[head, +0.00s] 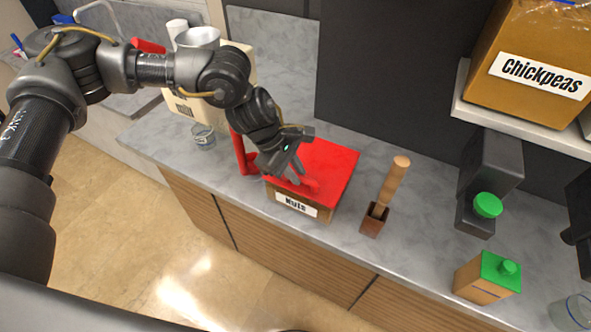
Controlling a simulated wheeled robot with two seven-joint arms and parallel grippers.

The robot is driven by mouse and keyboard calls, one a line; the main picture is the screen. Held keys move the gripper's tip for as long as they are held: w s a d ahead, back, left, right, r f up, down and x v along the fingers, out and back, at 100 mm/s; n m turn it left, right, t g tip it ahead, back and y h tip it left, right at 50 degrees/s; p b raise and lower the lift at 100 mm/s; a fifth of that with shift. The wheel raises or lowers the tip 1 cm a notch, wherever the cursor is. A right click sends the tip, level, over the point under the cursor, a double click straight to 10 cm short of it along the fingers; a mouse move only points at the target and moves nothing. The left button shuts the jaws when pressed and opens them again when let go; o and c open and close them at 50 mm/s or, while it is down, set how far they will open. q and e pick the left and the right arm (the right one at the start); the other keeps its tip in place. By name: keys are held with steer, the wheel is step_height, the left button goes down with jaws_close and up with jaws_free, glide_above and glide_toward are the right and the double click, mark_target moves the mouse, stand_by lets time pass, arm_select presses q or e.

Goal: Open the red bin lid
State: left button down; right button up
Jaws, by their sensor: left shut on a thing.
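The red lid (332,166) lies flat on top of a brown bin (324,217) labelled "Nuts" on the grey counter. It looks closed. My left gripper (297,177) reaches down over the lid's front left part, shut on the small red handle (309,187) near the front edge. The fingers and wrist hide part of the handle and the lid's left side. My right gripper is not in view.
A red upright piece (239,152) stands just left of the bin. A wooden-handled tool in a brown holder (374,220) stands to the right. Further right are a green-topped carton (486,278) and a shelf (510,118) with a "Chickpeas" box (525,40). A glass cup (203,137) stands left.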

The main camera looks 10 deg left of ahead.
arm_select(q)
steer(key=shift+w+d+r+g, duration=0.1)
steer(key=shift+w+r+g, duration=0.1)
steer(key=shift+r, duration=0.2)
steer(key=shift+w+d+r+g, duration=0.1)
steer(key=shift+w+r+g, duration=0.1)
steer(key=shift+r, duration=0.15)
steer(key=w+d+r+b, duration=0.1)
steer(key=w+r+b, duration=0.1)
steer(key=w+r, duration=0.3)
steer(key=shift+d+r, duration=0.25)
steer(key=shift+r, duration=1.35)
